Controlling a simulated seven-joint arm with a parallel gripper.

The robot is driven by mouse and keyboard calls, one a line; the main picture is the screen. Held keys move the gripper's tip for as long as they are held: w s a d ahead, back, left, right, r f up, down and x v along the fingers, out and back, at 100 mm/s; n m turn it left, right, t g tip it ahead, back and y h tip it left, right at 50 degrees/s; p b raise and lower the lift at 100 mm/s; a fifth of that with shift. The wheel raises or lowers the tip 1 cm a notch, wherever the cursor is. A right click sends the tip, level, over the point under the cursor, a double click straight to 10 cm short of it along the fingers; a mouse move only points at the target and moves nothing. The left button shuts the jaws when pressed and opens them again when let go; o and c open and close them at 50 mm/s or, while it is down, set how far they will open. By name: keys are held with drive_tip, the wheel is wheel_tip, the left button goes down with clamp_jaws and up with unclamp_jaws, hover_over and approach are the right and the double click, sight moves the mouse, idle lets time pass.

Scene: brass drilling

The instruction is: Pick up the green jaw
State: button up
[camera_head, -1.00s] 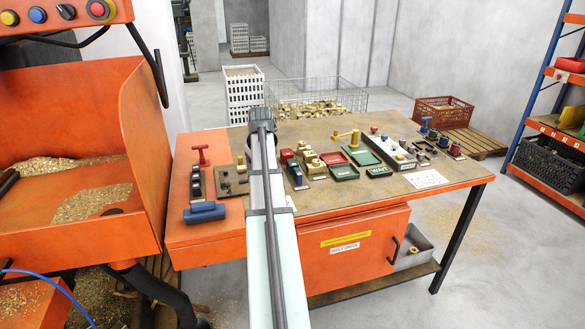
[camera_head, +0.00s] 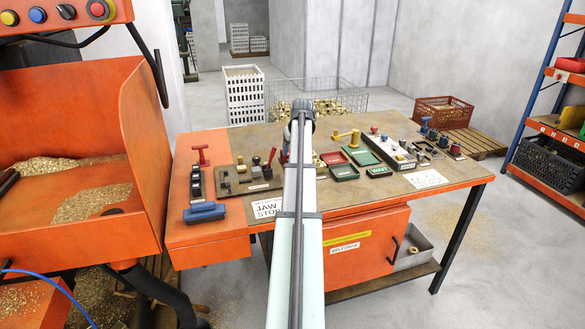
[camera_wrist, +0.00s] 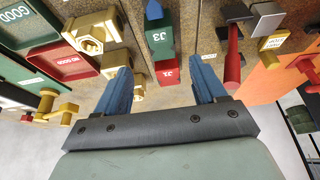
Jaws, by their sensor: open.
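In the wrist view, the green jaw (camera_wrist: 160,40), marked J3, sits on the bench in a row with a red jaw marked J1 (camera_wrist: 167,73) and a blue piece (camera_wrist: 154,10). My gripper (camera_wrist: 161,63) has its two blue fingers spread apart, with nothing held between them. The green jaw shows just past the fingertips, in line with the gap; the red one shows inside the gap. I cannot tell the height of the fingers above the jaws. In the head view, my arm hides the gripper and most of this row.
Brass hex parts (camera_wrist: 93,32) lie left of the jaws in the wrist view, near the green GOOD tray (camera_wrist: 20,28) and red NO GOOD tray (camera_wrist: 75,61). A red-handled hammer-like tool (camera_wrist: 233,50) lies to the right.

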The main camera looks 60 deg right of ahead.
drive_tip(key=shift+a+x, duration=0.15)
drive_tip(key=shift+x, duration=1.55)
drive_tip(key=shift+a+x, duration=0.2)
drive_tip(key=shift+x, duration=1.5)
clamp_jaws()
